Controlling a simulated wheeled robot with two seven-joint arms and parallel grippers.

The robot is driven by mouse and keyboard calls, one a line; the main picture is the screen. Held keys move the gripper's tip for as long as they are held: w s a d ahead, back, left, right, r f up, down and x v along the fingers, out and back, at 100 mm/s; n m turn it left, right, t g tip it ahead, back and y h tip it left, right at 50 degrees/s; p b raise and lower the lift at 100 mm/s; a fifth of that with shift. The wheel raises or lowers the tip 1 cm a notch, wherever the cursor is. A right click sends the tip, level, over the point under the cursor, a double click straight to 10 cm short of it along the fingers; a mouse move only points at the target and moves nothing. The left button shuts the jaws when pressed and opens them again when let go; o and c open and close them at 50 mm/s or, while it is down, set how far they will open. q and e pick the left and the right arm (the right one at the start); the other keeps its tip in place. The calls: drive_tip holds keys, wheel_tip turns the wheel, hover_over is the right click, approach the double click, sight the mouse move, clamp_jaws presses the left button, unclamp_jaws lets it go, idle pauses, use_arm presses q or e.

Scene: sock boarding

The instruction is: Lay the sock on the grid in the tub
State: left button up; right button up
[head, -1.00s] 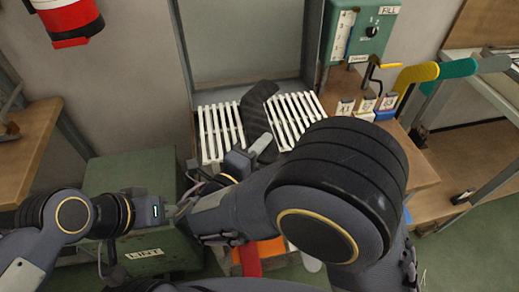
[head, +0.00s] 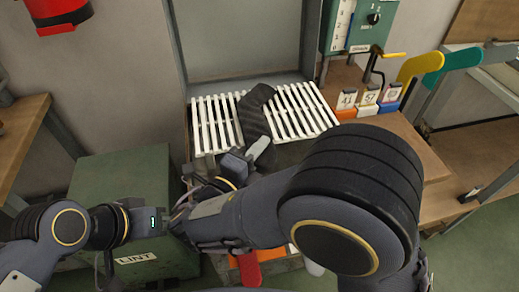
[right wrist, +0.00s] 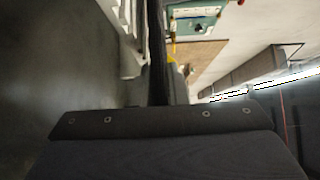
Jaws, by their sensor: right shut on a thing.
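The dark grey ribbed sock (head: 254,112) hangs from my right gripper (head: 260,149) in the head view and covers the middle of the white slatted grid (head: 302,112). I cannot tell whether it touches the slats. The right gripper is shut on the sock's near end. In the right wrist view the sock (right wrist: 157,50) is a narrow dark strip seen edge-on, with white slats to its left. My left gripper (head: 178,214) is low at the left, partly hidden by my right arm; its jaws are unclear. The tub under the grid is mostly hidden.
A green control box (head: 362,25) stands behind right. Numbered cards (head: 367,97) stand on the wooden bench (head: 415,150), with yellow (head: 418,67) and teal (head: 448,65) boards beyond. A green lint bin (head: 120,190) is at the left.

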drive_tip(key=o, duration=1.2)
drive_tip(key=shift+f, duration=0.25)
drive_tip(key=shift+f, duration=0.3)
